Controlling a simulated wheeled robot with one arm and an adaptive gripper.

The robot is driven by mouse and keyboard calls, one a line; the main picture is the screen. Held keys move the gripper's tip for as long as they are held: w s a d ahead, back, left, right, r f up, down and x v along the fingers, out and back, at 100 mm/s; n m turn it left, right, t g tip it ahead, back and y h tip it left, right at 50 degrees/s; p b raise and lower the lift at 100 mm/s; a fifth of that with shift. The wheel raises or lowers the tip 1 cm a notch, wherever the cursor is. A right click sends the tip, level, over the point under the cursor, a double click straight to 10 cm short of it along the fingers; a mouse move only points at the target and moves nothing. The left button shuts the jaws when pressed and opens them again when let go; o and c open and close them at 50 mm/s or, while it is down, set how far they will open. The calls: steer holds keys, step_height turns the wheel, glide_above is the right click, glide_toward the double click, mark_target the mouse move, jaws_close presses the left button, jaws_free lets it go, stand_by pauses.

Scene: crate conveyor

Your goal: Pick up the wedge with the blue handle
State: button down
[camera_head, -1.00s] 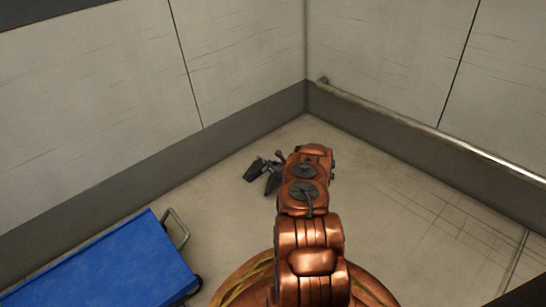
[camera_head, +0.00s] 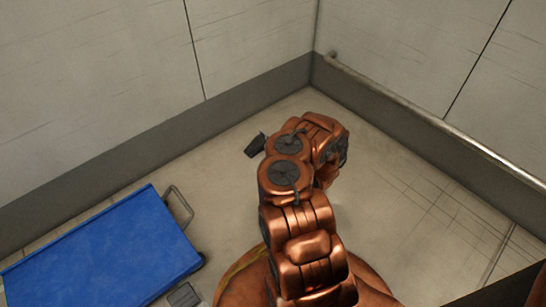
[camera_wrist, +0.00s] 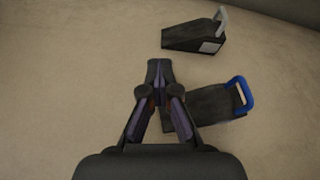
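The wedge with the blue handle (camera_wrist: 212,104) lies on the floor in the wrist view, just right of my gripper. It is a dark block, and its blue loop handle (camera_wrist: 241,92) points right. Its left end is partly hidden behind my right finger. My gripper (camera_wrist: 160,66) has its fingertips together and seems to hold nothing. Whether it touches the wedge I cannot tell. A second dark wedge with a pale grey handle (camera_wrist: 192,38) lies farther up in the wrist view. In the head view my arm hides the gripper, and one dark wedge (camera_head: 256,145) shows beside it.
A blue cart (camera_head: 105,250) with a metal handle (camera_head: 180,205) stands at the lower left. Pale walls with a grey base band (camera_head: 200,115) meet in a corner behind my arm. A metal rail (camera_head: 420,118) runs along the right wall. Bare floor lies right of my arm.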

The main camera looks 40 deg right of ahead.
steer(key=shift+s+a+r+p, duration=0.2)
steer(key=shift+s+a, duration=0.15)
steer(key=shift+a, duration=0.25)
steer(key=shift+s+a+r+p, duration=0.15)
steer(key=shift+s+a, duration=0.15)
steer(key=shift+a, duration=0.25)
steer(key=shift+c, duration=1.9)
jaws_free()
steer(key=shift+s, duration=0.1)
